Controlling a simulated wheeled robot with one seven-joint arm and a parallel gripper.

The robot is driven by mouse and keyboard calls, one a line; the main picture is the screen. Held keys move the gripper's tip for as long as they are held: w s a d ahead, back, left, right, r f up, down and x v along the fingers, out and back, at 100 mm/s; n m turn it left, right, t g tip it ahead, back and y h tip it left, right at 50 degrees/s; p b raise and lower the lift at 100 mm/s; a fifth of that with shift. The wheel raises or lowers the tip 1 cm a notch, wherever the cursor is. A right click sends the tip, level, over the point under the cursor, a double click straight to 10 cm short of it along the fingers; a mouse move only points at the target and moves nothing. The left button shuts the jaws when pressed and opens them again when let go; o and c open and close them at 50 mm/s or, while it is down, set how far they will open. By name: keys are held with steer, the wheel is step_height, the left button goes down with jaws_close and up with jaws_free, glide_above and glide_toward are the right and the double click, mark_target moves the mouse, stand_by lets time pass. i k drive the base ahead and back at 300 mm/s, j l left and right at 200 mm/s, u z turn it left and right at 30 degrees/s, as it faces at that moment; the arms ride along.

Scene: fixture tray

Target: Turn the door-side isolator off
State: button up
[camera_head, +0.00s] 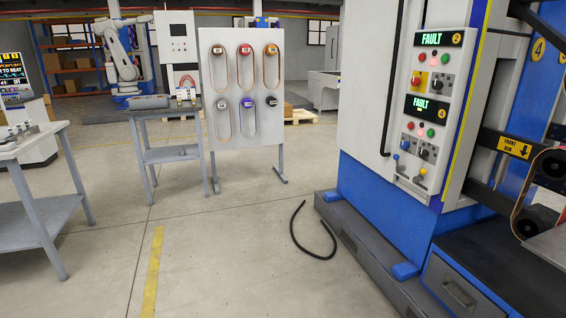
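A white control panel (428,110) is on the front of a large white and blue cabinet at the right, beside the cabinet's door (371,85). It has two sections with green FAULT displays, marked 2 (439,39) and 4 (431,107). The upper section has a red knob on a yellow plate (417,81) and a dark rotary switch (437,83). The lower section has another dark switch (428,152). My gripper is not in view.
A black hose (309,240) lies curved on the floor before the cabinet's dark plinth (352,240). Rollers with a belt (549,170) stick out at the right. A board with hanging loops (245,90) and grey tables (40,160) stand left. The middle floor is clear.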

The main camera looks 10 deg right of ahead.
mark_target(415, 81)
steer(key=i+l+z, duration=0.1)
steer(key=i+z, duration=0.25)
steer(key=i, duration=0.25)
steer(key=i+z, duration=0.4)
steer(key=i, duration=0.15)
